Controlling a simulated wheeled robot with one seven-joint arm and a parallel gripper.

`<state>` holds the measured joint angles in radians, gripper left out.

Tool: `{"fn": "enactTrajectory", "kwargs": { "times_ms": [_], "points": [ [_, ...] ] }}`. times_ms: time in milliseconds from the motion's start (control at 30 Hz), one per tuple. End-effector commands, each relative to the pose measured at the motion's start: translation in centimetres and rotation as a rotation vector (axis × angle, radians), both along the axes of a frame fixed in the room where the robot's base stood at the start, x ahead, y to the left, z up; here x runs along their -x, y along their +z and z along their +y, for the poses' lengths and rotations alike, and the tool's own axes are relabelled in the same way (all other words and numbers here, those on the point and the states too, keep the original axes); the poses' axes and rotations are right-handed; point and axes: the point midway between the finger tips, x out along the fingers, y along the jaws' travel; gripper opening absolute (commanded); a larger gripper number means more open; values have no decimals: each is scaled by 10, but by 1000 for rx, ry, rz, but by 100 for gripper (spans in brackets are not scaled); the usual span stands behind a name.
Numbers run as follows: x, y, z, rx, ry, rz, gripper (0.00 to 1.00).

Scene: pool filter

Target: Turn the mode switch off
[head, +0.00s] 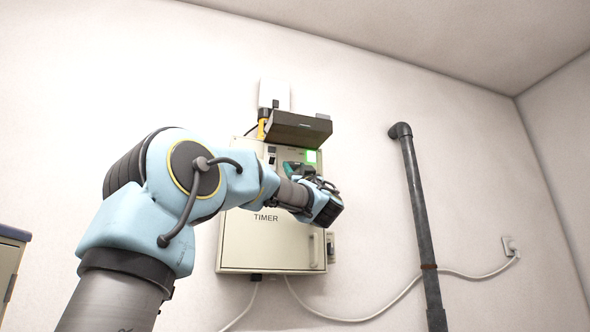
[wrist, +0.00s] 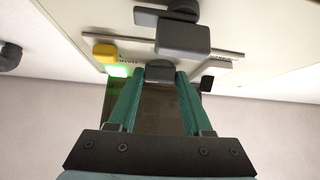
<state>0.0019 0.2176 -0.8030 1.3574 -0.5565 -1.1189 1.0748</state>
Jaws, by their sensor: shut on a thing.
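A beige control box (head: 272,243) marked TIMER hangs on the wall in the head view. My gripper (wrist: 160,74) is at its upper front, with green fingers shut on a small dark grey knob (wrist: 160,68), seemingly the mode switch. The knob sits between the fingertips on a pale panel strip (wrist: 218,58). In the head view, my wrist hides the knob and much of the panel. The knob's setting cannot be read.
A yellow button (wrist: 105,52) and a lit green patch (wrist: 119,71) lie left of the knob. A larger dark grey block (wrist: 182,37) is close beyond it. A dark cover (head: 298,128) juts out above the panel. A grey pipe (head: 415,195) stands to the right.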

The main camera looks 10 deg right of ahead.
Motion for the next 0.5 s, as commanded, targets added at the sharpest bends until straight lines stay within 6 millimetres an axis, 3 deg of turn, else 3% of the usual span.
{"fn": "enactTrajectory", "kwargs": {
  "times_ms": [500],
  "points": [
    [-1, 3, -9, 403, -3, -50, 0]
  ]
}}
